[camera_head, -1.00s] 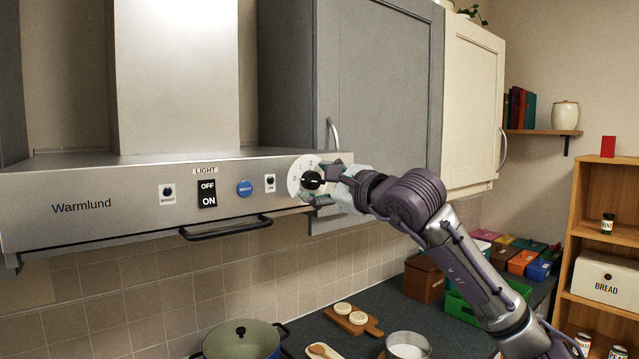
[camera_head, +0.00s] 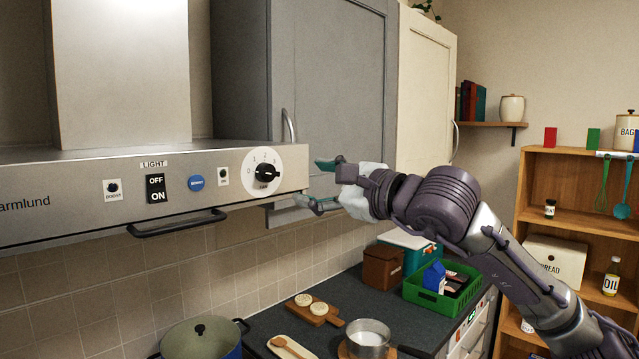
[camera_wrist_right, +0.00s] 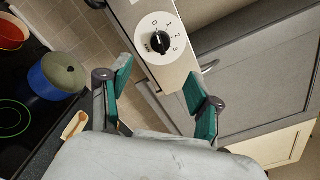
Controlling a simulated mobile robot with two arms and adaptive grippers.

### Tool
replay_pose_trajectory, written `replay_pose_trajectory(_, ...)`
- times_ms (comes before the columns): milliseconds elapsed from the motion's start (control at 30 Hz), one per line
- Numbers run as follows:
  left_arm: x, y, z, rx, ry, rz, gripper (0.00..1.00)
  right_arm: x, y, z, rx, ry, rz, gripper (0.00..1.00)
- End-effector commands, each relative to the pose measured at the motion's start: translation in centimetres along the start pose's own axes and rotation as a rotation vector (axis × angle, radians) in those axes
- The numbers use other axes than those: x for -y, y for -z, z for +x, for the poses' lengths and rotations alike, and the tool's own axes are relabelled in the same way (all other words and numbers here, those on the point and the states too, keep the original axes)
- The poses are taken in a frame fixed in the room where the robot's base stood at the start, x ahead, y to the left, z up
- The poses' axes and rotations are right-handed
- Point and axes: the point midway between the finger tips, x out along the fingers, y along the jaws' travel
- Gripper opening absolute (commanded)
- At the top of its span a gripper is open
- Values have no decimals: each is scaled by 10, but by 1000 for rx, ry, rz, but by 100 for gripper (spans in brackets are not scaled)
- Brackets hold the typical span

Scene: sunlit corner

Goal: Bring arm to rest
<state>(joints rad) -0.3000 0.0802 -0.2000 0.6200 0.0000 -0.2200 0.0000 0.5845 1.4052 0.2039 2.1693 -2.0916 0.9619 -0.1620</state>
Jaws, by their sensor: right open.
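My right gripper (camera_head: 318,183) is open and empty, a little to the right of the range hood's front panel in the head view. Its teal fingers also show in the right wrist view (camera_wrist_right: 160,92), spread apart. The hood's fan knob (camera_head: 267,171), a black knob on a white dial, is in front of the gripper and clear of the fingers. The knob also shows in the right wrist view (camera_wrist_right: 158,42), beyond the fingertips. My right arm reaches in from the lower right. My left gripper is not in view.
The steel hood (camera_head: 75,212) has a dark handle bar (camera_head: 178,224) below its front. A grey cabinet (camera_head: 330,80) stands behind the gripper. Below are a lidded pot (camera_head: 203,342), a wooden board (camera_head: 330,318), a metal pan (camera_head: 367,338) and a green crate (camera_head: 440,292). A wooden shelf (camera_head: 575,222) is at right.

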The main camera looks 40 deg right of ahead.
Motion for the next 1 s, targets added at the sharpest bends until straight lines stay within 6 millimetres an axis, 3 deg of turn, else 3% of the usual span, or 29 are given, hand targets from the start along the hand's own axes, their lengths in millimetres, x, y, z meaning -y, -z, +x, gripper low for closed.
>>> replay_pose_trajectory(800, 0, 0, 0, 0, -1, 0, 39, -2, -2, -5, 4, -4, -2, 63)
replay_pose_trajectory(867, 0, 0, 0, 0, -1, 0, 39, -9, -2, -2, 19, -24, 14, 63)
replay_pose_trajectory(933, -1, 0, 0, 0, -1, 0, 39, -28, -4, 4, 63, -79, 64, 63)
replay_pose_trajectory(1000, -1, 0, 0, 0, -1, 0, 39, -61, -9, 11, 145, -175, 166, 63)
